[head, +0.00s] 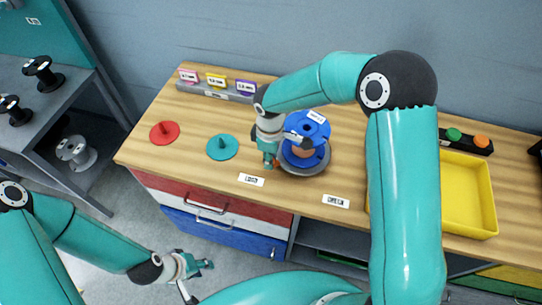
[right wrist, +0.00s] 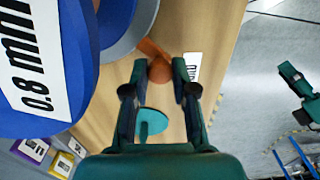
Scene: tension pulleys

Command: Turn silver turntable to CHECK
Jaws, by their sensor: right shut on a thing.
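The silver turntable (head: 316,170) sits on the wooden bench near its front edge, with a blue spool (head: 319,124) on it. The spool's 0.8 mm label shows large in the right wrist view (right wrist: 35,70). An orange handle (right wrist: 158,68) sticks out from the turntable's rim. My right gripper (head: 269,162) is at the turntable's left side, shut on this orange handle between its fingertips (right wrist: 153,92). The handle is beside the left white label (head: 251,180). The CHECK label (head: 336,201) lies to the right along the front edge. My left gripper (head: 203,277) is open and empty, in front of the drawers.
A red disc (head: 165,132) and a teal disc (head: 222,149), each with a peg, lie on the bench to the left. A yellow tray (head: 470,200) and a green and orange button box (head: 467,140) are at right. Black spools (head: 43,72) stand on the left shelf.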

